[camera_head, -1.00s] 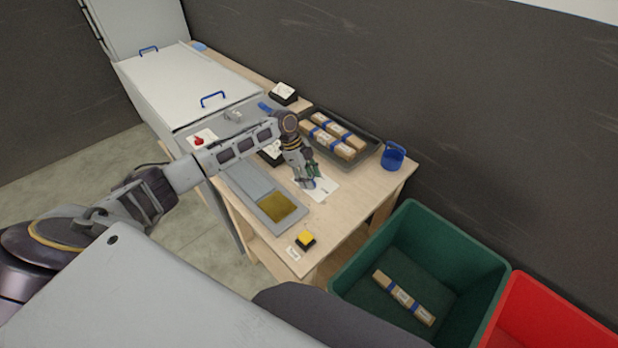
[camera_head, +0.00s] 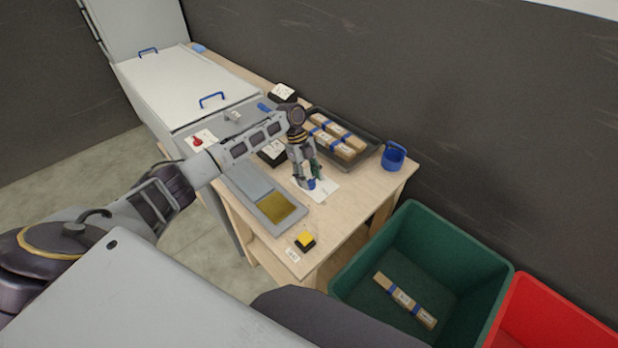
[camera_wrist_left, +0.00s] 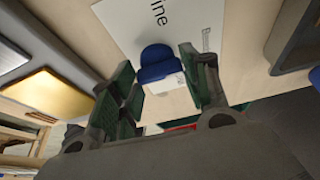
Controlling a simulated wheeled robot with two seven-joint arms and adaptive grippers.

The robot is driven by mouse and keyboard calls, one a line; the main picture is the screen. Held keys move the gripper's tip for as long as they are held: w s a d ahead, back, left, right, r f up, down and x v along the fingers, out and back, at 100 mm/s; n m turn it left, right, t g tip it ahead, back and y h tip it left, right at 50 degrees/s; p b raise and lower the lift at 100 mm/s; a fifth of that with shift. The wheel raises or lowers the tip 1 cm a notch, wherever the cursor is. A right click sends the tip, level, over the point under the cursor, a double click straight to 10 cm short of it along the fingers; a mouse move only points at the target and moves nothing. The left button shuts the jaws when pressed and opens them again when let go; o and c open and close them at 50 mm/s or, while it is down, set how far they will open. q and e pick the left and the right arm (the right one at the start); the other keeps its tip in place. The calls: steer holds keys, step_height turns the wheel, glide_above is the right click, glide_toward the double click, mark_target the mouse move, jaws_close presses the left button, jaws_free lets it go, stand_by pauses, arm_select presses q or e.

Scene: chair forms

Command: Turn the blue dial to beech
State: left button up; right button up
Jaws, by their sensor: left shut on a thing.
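The blue dial (camera_head: 311,185) sits on a white label card (camera_head: 327,188) on the wooden bench. In the left wrist view the dial (camera_wrist_left: 157,60) shows as a rounded blue knob between the green finger pads. My left gripper (camera_head: 309,178) points down at the dial and is shut on it. The card (camera_wrist_left: 187,22) carries large letters ending in "ine" and smaller print at its right, beginning with what looks like "B". The fingers hide part of the dial and card, so I cannot tell which way the dial points. My right gripper is not in view.
A dark tray (camera_head: 371,150) with wrapped wood bundles lies behind the dial, and a blue cup (camera_head: 394,156) stands right of it. A grey plate with a gold panel (camera_head: 277,208) and a yellow button (camera_head: 305,240) are in front. Green (camera_head: 345,268) and red (camera_head: 545,310) bins stand at right.

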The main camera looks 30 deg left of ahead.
arm_select(q)
steer(key=o, duration=1)
steer(key=shift+r, duration=0.1)
steer(key=shift+v, duration=5.9)
